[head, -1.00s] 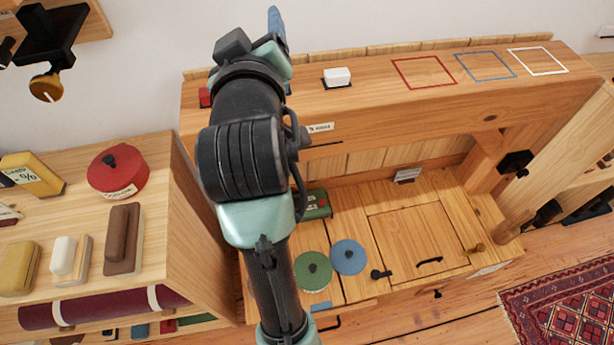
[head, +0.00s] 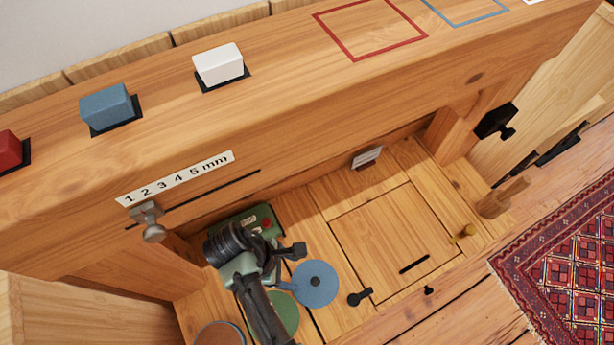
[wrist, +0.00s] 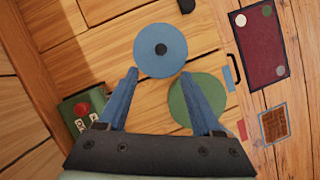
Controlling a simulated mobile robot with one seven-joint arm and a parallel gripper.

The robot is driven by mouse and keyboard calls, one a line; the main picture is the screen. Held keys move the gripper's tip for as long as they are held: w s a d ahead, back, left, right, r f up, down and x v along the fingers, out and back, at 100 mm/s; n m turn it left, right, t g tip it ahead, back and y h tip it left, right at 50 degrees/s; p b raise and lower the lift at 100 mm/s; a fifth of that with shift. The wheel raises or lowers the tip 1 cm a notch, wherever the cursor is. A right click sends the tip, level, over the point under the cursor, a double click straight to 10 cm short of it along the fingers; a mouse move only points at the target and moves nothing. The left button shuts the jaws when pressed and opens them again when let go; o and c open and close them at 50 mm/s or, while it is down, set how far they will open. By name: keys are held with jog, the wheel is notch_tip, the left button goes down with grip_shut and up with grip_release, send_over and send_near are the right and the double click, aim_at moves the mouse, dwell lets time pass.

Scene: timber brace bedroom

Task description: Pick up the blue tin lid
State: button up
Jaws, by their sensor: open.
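The blue tin lid (head: 315,284) is a flat round disc with a dark knob at its centre. It lies on the wooden bench top, to the right of the green lid (head: 285,314). It also shows in the wrist view (wrist: 160,50), just beyond my fingertips. My gripper (wrist: 160,80) is open with its two blue fingers apart and nothing between them. The green lid (wrist: 196,100) lies partly behind the right finger in the wrist view. In the head view my gripper (head: 284,274) is just left of the blue lid, its fingers partly hidden.
A green box with a red button (head: 250,222) stands behind my arm. A black latch (head: 360,297) and a hatch (head: 390,235) lie right of the blue lid. A beam (head: 300,110) with white, blue and red blocks runs above.

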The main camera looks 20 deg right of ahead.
jog(key=b, duration=0.3)
send_near(316, 281)
notch_tip(316, 281, down, 2)
jog(key=shift+d+b+x, duration=0.1)
jog(key=shift+b+x, duration=0.6)
jog(key=shift+x, duration=0.95)
jog(key=shift+d+b+x, duration=0.15)
jog(key=shift+b+x, duration=0.55)
jog(key=shift+x, duration=1)
jog(key=shift+s+r, duration=0.2)
jog(key=shift+r, duration=0.05)
grip_shut()
